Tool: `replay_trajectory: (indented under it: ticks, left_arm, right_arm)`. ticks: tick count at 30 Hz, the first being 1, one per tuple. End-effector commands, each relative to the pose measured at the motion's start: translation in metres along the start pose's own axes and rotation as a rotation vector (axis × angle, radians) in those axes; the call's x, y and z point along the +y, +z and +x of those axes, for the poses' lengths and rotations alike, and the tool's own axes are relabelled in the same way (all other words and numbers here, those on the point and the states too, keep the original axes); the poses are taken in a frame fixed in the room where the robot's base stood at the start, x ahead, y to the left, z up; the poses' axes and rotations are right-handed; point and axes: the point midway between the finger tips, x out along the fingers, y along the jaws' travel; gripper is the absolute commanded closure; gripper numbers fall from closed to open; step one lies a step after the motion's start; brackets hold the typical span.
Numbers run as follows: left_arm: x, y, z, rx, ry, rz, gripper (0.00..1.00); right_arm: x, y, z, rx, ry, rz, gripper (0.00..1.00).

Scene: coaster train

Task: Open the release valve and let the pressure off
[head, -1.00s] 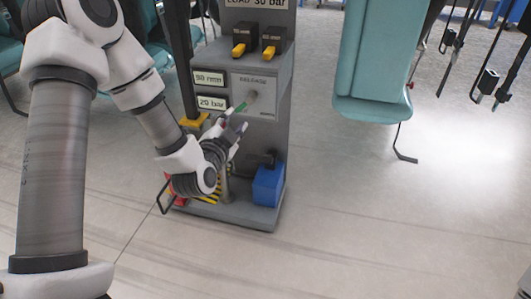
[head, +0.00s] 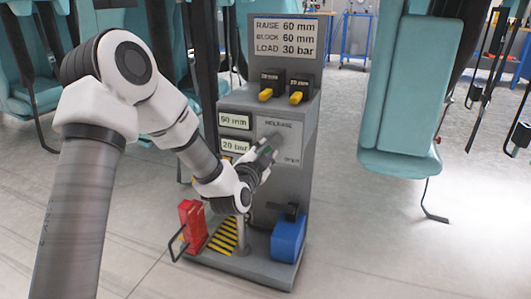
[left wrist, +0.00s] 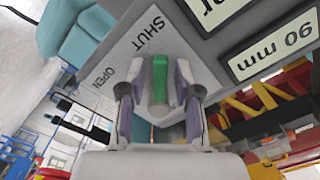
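The release valve is on a pale panel (head: 287,132) on the grey cabinet. Its green-ended lever (left wrist: 160,80) shows in the left wrist view, near the words SHUT and OPEN. I cannot tell surely which word it points to. My left gripper (head: 266,150) is at the panel and hides much of the lever in the head view. In the left wrist view the two fingers of that gripper (left wrist: 161,88) stand open on either side of the green end, with small gaps. My right gripper is out of view.
Two yellow-handled levers (head: 281,94) sit on the cabinet's upper ledge. Labels with mm and bar values are left of the panel. A red jack-like block (head: 193,225) and a blue box (head: 288,238) stand on its base. Teal seats (head: 402,95) hang either side.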

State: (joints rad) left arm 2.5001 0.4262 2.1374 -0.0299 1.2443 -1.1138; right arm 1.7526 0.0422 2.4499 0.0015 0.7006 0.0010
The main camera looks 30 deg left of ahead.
Motion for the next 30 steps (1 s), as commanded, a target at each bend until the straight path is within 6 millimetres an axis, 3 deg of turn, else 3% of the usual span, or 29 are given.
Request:
replay_trajectory:
  ticks: [1, 2, 17, 30]
  left_arm:
    - [0.0, 0.0, 0.0, 0.0, 0.0, 0.0, 0.93]
    - [0.0, 0.0, 0.0, 0.0, 0.0, 0.0, 1.0]
    - [0.002, 0.0, 0.0, -0.001, 0.001, -0.045, 1.0]
    - [0.012, -0.002, 0.0, -0.002, 0.001, -0.346, 1.0]
  right_arm:
    - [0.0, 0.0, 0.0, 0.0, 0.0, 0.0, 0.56]
    - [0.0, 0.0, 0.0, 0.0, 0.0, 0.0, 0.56]
    - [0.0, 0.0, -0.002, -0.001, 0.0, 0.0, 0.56]
    - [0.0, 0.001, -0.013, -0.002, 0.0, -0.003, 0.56]
